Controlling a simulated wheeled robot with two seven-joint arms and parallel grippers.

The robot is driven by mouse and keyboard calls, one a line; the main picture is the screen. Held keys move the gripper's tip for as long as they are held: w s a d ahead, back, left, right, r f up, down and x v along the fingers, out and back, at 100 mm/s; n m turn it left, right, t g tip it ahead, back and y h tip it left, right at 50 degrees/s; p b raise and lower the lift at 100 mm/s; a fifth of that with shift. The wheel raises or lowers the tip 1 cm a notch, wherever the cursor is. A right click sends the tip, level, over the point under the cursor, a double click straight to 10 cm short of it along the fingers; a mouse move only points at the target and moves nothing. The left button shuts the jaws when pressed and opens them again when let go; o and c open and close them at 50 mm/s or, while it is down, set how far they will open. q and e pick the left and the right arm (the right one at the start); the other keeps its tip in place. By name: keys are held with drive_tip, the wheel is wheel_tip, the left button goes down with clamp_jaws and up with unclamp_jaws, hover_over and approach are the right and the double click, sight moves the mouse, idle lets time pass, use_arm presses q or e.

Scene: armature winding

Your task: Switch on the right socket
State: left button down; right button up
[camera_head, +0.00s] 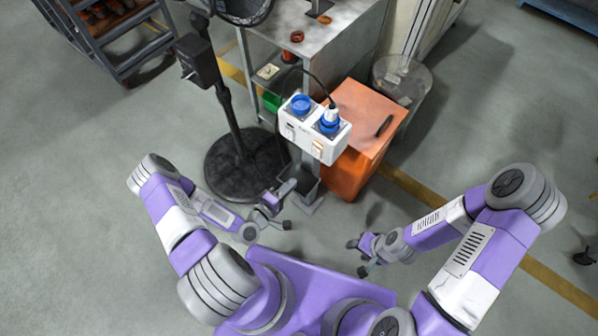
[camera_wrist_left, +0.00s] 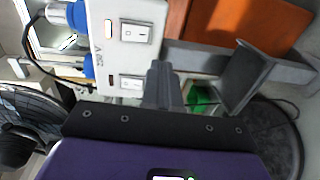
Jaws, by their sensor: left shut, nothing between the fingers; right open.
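The white socket box (camera_head: 315,128) stands on a post, with two blue sockets on top. The right socket (camera_head: 329,123) holds a plug with a black cable; the left socket (camera_head: 300,105) has its blue cover. The left socket's switch (camera_wrist_left: 131,82) is lower, beside a dark indicator. My left gripper (camera_head: 288,188) is shut and empty below the box; its fingers (camera_wrist_left: 163,82) appear close to the lower switch, contact unclear. My right gripper (camera_head: 358,257) is open and empty, low at right.
An orange cabinet (camera_head: 359,120) stands right behind the box. A black round fan base (camera_head: 240,165) and its pole stand at left. A metal workbench (camera_head: 335,35) and a clear bin (camera_head: 402,80) are behind.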

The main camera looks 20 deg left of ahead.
use_arm(q)
drive_tip(key=shift+f+v, duration=0.15)
drive_tip(key=shift+v, duration=0.55)
drive_tip(key=shift+f+v, duration=0.15)
drive_tip(key=shift+v, duration=0.55)
